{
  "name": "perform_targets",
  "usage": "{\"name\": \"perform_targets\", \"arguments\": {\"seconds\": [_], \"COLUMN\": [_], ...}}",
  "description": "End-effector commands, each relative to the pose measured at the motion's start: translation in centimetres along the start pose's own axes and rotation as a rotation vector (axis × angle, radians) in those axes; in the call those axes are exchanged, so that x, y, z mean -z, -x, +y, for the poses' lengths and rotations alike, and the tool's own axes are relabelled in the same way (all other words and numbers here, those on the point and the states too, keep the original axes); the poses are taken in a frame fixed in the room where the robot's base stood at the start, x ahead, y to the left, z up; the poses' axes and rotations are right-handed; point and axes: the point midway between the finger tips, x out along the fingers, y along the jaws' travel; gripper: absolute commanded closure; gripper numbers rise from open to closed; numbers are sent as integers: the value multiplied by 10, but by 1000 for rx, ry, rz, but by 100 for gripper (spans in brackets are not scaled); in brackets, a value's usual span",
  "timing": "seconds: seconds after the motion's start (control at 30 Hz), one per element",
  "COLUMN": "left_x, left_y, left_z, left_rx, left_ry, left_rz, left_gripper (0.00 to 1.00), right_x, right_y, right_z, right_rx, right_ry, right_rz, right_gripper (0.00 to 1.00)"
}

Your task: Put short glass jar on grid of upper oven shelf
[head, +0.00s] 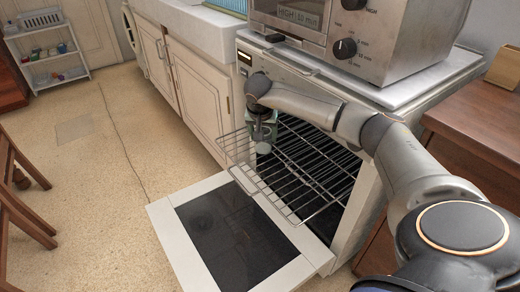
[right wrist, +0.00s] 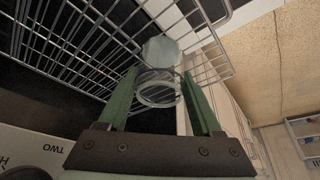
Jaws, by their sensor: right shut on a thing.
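The short glass jar (right wrist: 158,88) is clear and sits between the two green fingers of my right gripper (right wrist: 160,103) in the right wrist view. The gripper is shut on it. In the head view my right gripper (head: 262,130) points down and holds the jar (head: 263,147) above the left part of the upper oven shelf (head: 290,178). This shelf is a wire grid, partly pulled out of the open oven. Its bars also show beyond the jar in the right wrist view (right wrist: 75,40). I cannot tell whether the jar touches the grid. My left gripper is not in view.
The oven door (head: 180,228) is folded down below the grid. A toaster oven (head: 330,35) stands on the counter above, close to my right arm. A cabinet (head: 200,95) is left of the oven. A wooden desk (head: 480,125) is at right.

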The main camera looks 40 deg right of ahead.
Motion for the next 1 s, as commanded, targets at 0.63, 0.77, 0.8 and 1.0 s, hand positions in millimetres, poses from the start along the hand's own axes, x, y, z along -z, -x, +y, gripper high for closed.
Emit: {"name": "perform_targets", "arguments": {"seconds": [0.63, 0.77, 0.8, 1.0], "left_x": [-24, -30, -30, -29], "left_y": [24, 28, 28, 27], "left_z": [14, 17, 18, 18], "left_rx": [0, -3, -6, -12], "left_ry": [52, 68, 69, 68], "left_rz": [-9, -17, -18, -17], "left_gripper": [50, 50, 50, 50], "right_x": [5, 1, 1, 2], "right_y": [-74, -86, -86, -84], "right_z": [-17, -17, -17, -17], "right_rx": [-2, 0, 0, 0], "right_ry": [2, 1, 1, 1], "right_rz": [-2, 0, 1, 1], "right_gripper": [96, 96, 96, 96]}}
